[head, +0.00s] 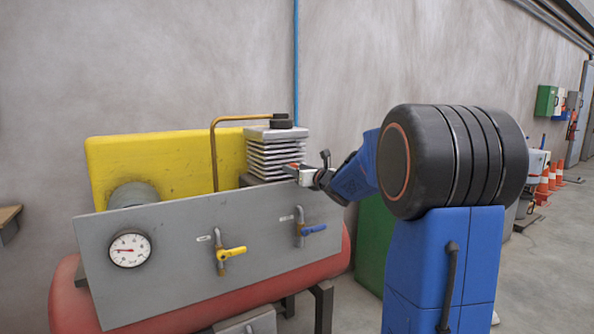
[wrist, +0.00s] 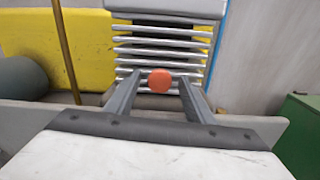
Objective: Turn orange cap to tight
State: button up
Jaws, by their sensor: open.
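The orange cap (wrist: 159,81) shows in the wrist view as a round disc in front of the silver finned block (wrist: 165,40). My gripper (wrist: 158,80) is open, with one finger on each side of the cap and a gap on both sides. I cannot tell how far the cap lies beyond the fingertips. In the head view my gripper (head: 291,168) is at the right side of the finned block (head: 275,155), and the cap is only a small orange-red bit (head: 289,169) near the fingertips. Whether the cap is tight does not show.
A grey panel (head: 180,240) carries a gauge (head: 130,249), a yellow-handled valve (head: 232,252) and a blue-handled valve (head: 313,229). A red tank (head: 70,300) lies below. A brass pipe (head: 213,155) rises left of the fins, before a yellow guard (head: 150,155). A green cabinet (wrist: 300,130) stands at right.

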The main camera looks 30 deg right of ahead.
jog(key=shift+c, duration=0.4)
jog(key=c, duration=0.9)
jog(key=shift+d+m, duration=0.1)
jog(key=shift+m, duration=2.3)
jog(key=shift+c, duration=0.2)
jog(key=o, duration=1)
jog(key=s+n, duration=0.1)
jog(key=s, duration=0.4)
jog(key=s+n, duration=0.2)
jog(key=s, duration=0.4)
jog(key=s+n, duration=0.1)
jog(key=s, duration=0.5)
jog(key=shift+s+d+n, duration=0.2)
jog(key=shift+n, duration=0.2)
